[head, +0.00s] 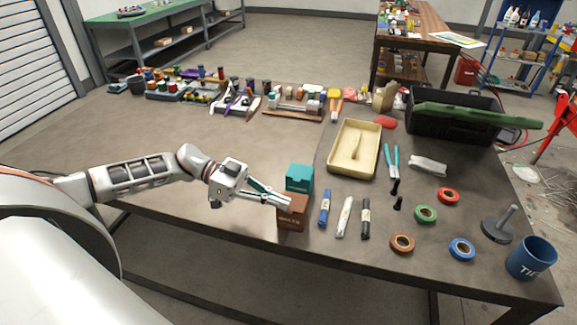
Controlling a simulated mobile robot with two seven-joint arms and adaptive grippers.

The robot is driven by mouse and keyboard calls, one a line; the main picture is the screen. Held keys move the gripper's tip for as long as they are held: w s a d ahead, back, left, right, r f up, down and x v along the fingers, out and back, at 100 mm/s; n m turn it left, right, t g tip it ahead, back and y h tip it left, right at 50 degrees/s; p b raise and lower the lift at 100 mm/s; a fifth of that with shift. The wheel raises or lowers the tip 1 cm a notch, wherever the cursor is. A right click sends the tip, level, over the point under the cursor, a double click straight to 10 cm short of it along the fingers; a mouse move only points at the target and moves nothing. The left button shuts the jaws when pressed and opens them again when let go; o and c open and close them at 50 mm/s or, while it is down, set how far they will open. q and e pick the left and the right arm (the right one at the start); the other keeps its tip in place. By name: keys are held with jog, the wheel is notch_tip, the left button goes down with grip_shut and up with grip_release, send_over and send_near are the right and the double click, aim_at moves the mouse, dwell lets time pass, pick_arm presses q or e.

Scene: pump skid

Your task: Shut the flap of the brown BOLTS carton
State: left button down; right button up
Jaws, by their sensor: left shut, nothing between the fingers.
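The brown carton (291,222) stands near the front edge of the table, in front of a teal box (299,178). Its lettering is too small to read. My left gripper (286,203) is shut and empty, its fingertips at the top of the brown carton. Whether the fingers touch the flap or hover just above it, I cannot tell. The fingers hide part of the carton's top, so how far the flap is shut is unclear. My right gripper is not in view.
Markers (324,208) lie right of the carton. A green-lidded black toolbox (455,122) stands behind.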

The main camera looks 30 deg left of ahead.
pick_arm(q)
jog(key=shift+s+f, duration=0.2)
jog(key=shift+f, duration=0.2)
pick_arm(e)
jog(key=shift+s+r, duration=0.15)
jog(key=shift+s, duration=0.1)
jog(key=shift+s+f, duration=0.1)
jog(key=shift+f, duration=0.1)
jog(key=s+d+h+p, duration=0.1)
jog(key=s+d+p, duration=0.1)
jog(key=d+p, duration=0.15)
pick_arm(q)
jog(key=s+a+r+b, duration=0.2)
jog(key=a+r, duration=0.4)
jog(key=a, duration=0.3)
jog(key=shift+s+a+r, duration=0.15)
jog(key=shift+a+r, duration=0.05)
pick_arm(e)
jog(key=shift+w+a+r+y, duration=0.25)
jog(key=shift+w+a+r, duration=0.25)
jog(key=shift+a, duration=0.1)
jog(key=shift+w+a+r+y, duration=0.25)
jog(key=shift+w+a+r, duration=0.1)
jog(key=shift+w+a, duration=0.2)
